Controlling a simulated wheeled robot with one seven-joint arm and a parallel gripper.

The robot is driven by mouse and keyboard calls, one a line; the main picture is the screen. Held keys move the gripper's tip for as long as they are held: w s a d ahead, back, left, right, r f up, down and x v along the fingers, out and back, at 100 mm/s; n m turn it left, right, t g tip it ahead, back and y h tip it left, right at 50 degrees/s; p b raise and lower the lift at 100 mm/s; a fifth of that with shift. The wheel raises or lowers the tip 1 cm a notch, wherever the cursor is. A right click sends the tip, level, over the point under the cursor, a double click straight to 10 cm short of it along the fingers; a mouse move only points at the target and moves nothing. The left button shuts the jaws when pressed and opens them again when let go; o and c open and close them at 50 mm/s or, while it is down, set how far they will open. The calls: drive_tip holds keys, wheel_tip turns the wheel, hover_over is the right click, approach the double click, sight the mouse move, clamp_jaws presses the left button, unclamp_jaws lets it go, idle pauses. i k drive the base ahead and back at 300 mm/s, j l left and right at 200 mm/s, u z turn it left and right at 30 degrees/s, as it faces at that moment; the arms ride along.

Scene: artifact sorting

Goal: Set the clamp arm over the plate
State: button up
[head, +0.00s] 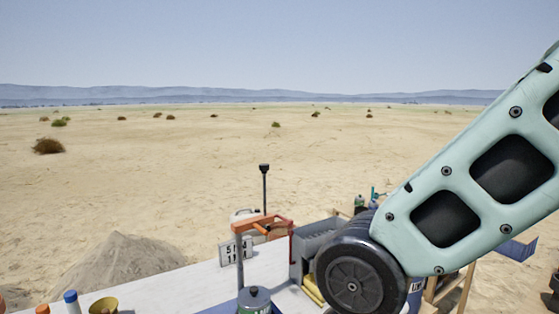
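An orange arm-like part (258,224) stands above the white table at the bottom centre, beside a grey upright post (239,262). It may be the clamp arm, but I cannot tell for sure. I cannot make out a plate for it with certainty. My own pale green arm link and its dark round joint fill the right side and hide part of the table. My gripper is out of view.
The white table (185,287) carries a number sign (235,250), a grey box-like unit (312,241), a lidded pot (254,298), a yellow cup (104,305) and a blue-capped container (71,302). A thin black-topped pole (264,187) rises behind. Open sand lies beyond, with a sand heap (118,263) at left.

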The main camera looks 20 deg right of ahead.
sight(256, 222)
drive_tip(key=i+l+u, duration=0.4)
drive_tip(key=l, duration=0.2)
drive_tip(key=i+l+u, duration=0.1)
drive_tip(key=l+u, duration=0.15)
drive_tip(key=i+l+u, duration=0.2)
drive_tip(key=l, duration=0.25)
drive_tip(key=k, duration=0.1)
